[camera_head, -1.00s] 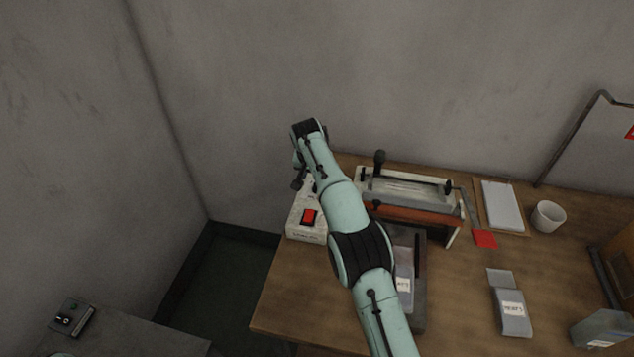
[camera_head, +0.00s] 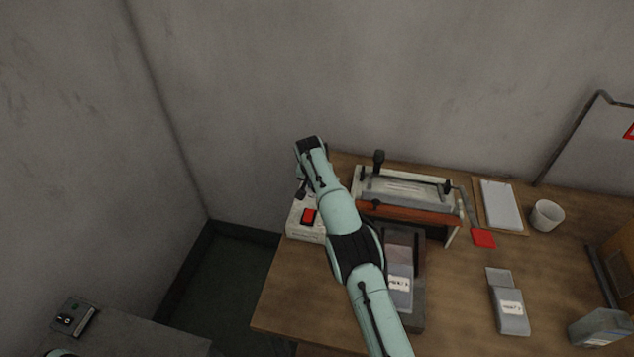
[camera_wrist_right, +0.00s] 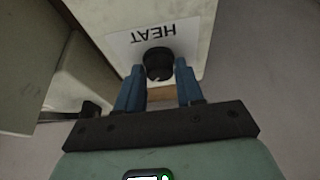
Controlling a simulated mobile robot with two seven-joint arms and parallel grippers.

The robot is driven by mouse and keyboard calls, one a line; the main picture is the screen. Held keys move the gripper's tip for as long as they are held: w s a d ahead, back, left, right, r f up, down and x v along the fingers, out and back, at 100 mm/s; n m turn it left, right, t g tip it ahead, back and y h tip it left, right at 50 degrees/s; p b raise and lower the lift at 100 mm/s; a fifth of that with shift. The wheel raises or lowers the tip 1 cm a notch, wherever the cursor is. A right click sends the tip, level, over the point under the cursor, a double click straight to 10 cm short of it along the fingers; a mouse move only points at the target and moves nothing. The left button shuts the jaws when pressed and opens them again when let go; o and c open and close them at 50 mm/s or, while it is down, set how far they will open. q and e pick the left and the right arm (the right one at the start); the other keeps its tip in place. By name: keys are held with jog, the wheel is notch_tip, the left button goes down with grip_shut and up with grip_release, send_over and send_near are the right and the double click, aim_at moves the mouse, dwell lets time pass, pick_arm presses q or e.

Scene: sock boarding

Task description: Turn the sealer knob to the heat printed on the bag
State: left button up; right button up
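The white sealer control box (camera_head: 294,221) with a red switch (camera_head: 309,216) stands at the table's back left corner, beside the sealer (camera_head: 408,211). In the right wrist view, the black knob (camera_wrist_right: 158,62) sits on the box's pale face below an upside-down HEAT label (camera_wrist_right: 153,35). My right gripper (camera_wrist_right: 160,72) is open, with a blue finger on either side of the knob and small gaps visible. A labelled bag (camera_head: 400,285) lies on a dark tray in front of the sealer; its print is too small to read. My left gripper is not in view.
Another labelled bag (camera_head: 510,312) lies on the table at right. A clipboard (camera_head: 501,205), a white cup (camera_head: 547,215) and a red square (camera_head: 484,238) stand or lie at the back right. Walls close in behind and left of the table.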

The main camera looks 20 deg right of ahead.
jog(key=shift+n, duration=0.3)
jog(key=shift+d+r+n+y, duration=0.1)
jog(key=shift+n+y, duration=0.3)
jog(key=shift+n, duration=0.5)
jog(key=shift+r+n+t+y+p, duration=0.1)
jog(key=shift+n+t+y+p, duration=0.3)
jog(key=shift+n, duration=0.4)
jog(key=n+p, duration=0.1)
jog(key=n, duration=0.2)
jog(key=shift+d+y+p, duration=0.15)
jog(key=shift+y+p, duration=0.15)
jog(key=shift+y, duration=0.1)
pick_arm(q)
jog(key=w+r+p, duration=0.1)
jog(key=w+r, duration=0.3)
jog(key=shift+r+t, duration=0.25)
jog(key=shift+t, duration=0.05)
pick_arm(e)
jog(key=shift+n+y, duration=0.4)
jog(key=shift+n, duration=0.6)
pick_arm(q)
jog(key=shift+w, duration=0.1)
pick_arm(e)
jog(key=o, duration=1)
